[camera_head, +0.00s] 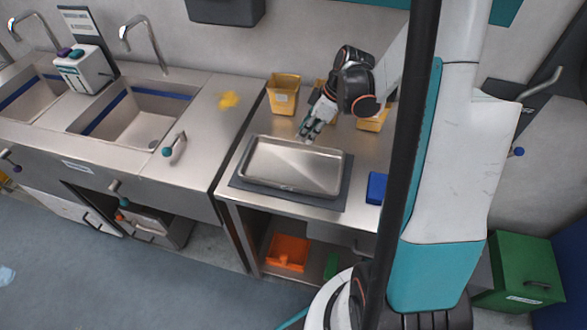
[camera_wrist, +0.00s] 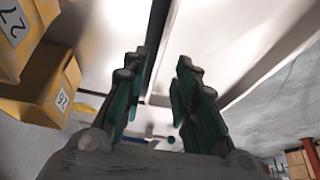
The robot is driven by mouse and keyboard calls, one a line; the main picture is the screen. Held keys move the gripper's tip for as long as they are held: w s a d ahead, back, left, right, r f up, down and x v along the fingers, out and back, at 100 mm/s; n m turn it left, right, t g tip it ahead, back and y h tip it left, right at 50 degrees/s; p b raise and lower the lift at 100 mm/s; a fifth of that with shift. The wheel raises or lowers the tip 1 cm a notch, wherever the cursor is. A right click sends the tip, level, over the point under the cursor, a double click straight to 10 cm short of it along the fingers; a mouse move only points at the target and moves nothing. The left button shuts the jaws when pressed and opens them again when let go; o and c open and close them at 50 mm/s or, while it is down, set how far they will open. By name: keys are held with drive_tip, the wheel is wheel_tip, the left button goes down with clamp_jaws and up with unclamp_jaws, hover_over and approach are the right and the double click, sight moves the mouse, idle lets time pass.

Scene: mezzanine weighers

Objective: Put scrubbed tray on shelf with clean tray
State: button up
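A shallow steel tray (camera_head: 292,165) lies flat on a dark mat (camera_head: 252,184) on the steel counter right of the sinks; it looks empty. My gripper (camera_head: 306,133) is by the tray's far rim, near the middle of that side. In the wrist view my gripper's two fingers (camera_wrist: 158,80) stand apart with nothing seen held between them. Bright metal fills the view beyond them; I cannot tell which part is tray. Whether the fingertips touch the rim is unclear. No second tray or shelf with a tray can be made out.
Yellow bins (camera_head: 284,95) stand along the wall behind my gripper; numbered yellow bins (camera_wrist: 48,92) are close at left in the wrist view. A blue block (camera_head: 377,187) lies right of the mat. An orange bin (camera_head: 288,251) sits below the counter. A sink (camera_head: 137,117) is left.

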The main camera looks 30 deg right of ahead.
drive_tip(key=shift+b+x, duration=0.85)
drive_tip(key=shift+x, duration=1.85)
drive_tip(key=shift+s+r, duration=0.1)
clamp_jaws()
